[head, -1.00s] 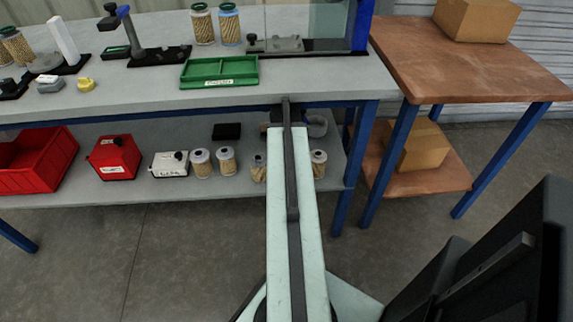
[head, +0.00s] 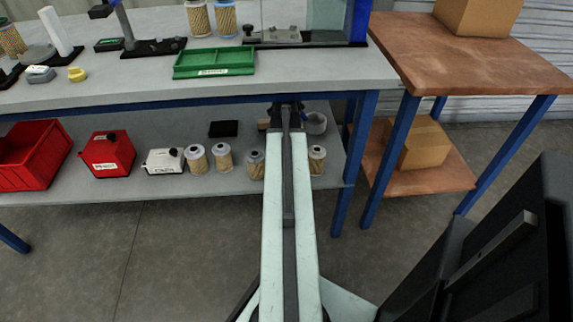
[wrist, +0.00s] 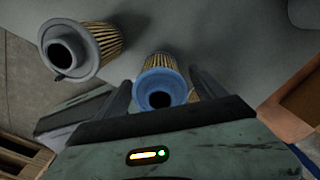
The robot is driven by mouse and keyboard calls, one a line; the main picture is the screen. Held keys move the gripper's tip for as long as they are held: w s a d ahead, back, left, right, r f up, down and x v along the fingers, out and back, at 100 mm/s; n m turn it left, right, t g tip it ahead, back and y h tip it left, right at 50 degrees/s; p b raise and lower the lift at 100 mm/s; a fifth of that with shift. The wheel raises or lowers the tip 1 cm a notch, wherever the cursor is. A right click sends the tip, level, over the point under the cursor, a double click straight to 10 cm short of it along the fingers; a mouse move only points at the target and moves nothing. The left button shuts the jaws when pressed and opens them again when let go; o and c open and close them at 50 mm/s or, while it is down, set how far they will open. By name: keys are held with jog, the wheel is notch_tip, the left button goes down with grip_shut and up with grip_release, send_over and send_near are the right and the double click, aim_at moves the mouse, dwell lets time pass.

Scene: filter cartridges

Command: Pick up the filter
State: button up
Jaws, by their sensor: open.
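In the wrist view a filter (wrist: 160,84) with a blue end cap, a dark round hole and pale pleats lies between the fingers of my gripper (wrist: 163,88). The gripper is open, with one dark finger on each side of the filter. Whether either finger touches it I cannot tell. In the head view my arm reaches toward the bench's lower shelf, and my gripper is hidden behind it. A filter with a blue rim (head: 226,20) stands on the bench top; I cannot tell whether it is the one between my fingers.
A grey-capped filter (wrist: 72,52) is close on the left in the wrist view. Several filters stand on the lower shelf (head: 100,192), with a red canister (head: 108,156) and a white canister (head: 164,161). A green tray (head: 214,63) is on the bench top. A blue leg (head: 358,150) stands right of my arm.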

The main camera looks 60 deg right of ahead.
notch_tip(320, 180, down, 4)
jog(key=b, duration=0.2)
jog(key=shift+w+b, duration=0.15)
jog(key=shift+b, duration=0.25)
jog(key=shift+r, duration=0.15)
jog(key=c, duration=1.4)
jog(key=shift+c, duration=0.2)
